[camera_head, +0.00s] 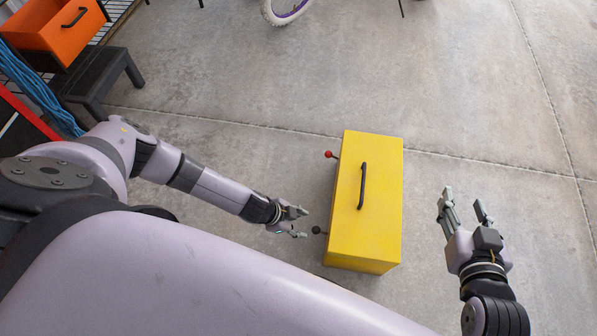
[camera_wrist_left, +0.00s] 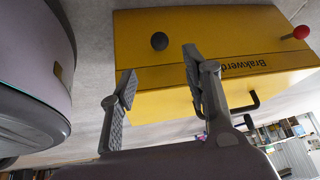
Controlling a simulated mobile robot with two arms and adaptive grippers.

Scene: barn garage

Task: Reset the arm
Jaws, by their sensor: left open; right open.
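My left gripper (camera_head: 303,222) is open and empty, just left of the yellow box in the head view. In the left wrist view its fingers (camera_wrist_left: 158,80) stand apart in front of the box's lettered side, with nothing between them. My right gripper (camera_head: 464,200) is open and empty, right of the box and apart from it. The yellow box (camera_head: 378,215) stands on the floor between the two grippers. It has a black handle (camera_head: 362,186) on top, a red knob (camera_head: 328,154) and a black knob (camera_head: 316,229) on its left side.
An orange drawer box (camera_head: 62,28) sits at the upper left by a black step stool (camera_head: 100,78). A blue coiled cable (camera_head: 38,90) lies near it. A bicycle wheel (camera_head: 287,8) shows at the top. The concrete floor is clear behind and right of the yellow box.

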